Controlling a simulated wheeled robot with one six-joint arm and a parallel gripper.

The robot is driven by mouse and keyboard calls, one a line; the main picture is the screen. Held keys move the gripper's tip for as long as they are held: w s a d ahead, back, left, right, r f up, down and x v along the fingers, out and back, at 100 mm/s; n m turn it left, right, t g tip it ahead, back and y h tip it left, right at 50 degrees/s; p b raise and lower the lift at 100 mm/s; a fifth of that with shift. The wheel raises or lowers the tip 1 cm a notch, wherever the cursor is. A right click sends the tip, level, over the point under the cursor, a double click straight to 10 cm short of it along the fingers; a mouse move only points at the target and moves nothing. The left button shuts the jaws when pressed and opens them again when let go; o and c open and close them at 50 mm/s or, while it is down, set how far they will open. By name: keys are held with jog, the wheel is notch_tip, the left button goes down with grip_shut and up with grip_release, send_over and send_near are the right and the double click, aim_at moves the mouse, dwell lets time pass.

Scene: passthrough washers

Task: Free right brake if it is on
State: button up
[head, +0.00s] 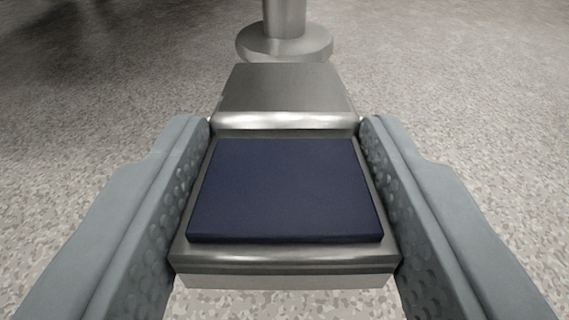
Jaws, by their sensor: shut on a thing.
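My gripper (283,122) fills the lower part of the head view, with one grey-blue dimpled finger on each side. It is shut on a metal piece with a dark blue pad, and both fingers lie along its sides. The blue pad (285,190) is flat and roughly square, set on top of the metal piece (285,90), which extends farther out past the fingertips. I cannot tell from this view whether this piece is the right brake, or whether it is on or off.
A round metal post with a wide disc base (284,42) stands just beyond the metal piece, at the top of the view. The speckled grey floor (470,90) is clear on both sides.

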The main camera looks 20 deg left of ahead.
jog(key=shift+g, duration=0.3)
jog(key=o, duration=1)
jog(key=shift+r, duration=0.1)
jog(key=shift+s, duration=0.1)
jog(key=v, duration=1.7)
jog(key=shift+s+a, duration=0.1)
